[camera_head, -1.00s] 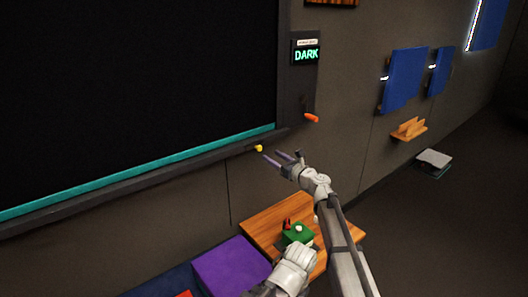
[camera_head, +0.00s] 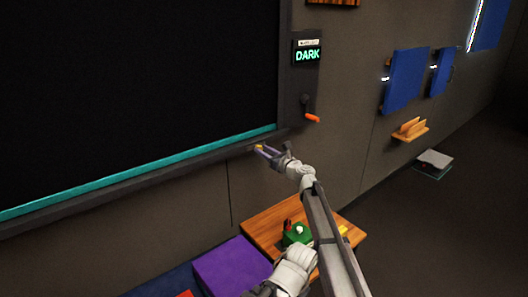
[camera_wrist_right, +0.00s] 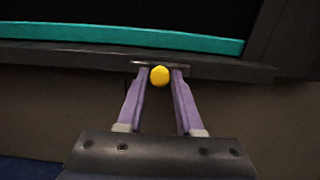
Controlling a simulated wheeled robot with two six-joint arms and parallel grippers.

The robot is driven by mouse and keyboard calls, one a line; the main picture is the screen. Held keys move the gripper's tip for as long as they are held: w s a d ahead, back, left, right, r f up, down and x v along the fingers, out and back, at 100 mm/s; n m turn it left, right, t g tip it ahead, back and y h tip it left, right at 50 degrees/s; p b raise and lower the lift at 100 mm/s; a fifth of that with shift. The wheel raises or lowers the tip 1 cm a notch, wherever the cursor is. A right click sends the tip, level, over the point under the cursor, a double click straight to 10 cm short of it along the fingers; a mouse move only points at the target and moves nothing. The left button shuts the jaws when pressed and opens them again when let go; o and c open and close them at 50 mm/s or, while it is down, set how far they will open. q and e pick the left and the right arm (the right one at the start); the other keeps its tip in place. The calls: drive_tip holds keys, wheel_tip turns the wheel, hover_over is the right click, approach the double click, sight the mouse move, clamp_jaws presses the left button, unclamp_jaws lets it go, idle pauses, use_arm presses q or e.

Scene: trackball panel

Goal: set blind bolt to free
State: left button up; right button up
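The blind bolt shows as a yellow knob (camera_wrist_right: 159,76) on the dark sill below the black blind (camera_head: 130,90). It also shows in the head view (camera_head: 259,147), partly covered by my fingers. My right gripper (camera_wrist_right: 160,78) is open, with one purple finger on each side of the knob. Small gaps seem to remain between the fingers and the knob. A dark plate lies behind the fingertips. My left gripper is not clearly seen; part of my left arm shows at the bottom of the head view.
A lit sign (camera_head: 307,56) reads DARK above an orange-handled crank (camera_head: 311,117) on the frame. A wooden table (camera_head: 270,222) with a green trackball box (camera_head: 297,234) stands below, beside a purple block (camera_head: 230,268). Blue panels (camera_head: 403,80) hang at right.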

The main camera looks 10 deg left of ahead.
clamp_jaws()
idle(1.0)
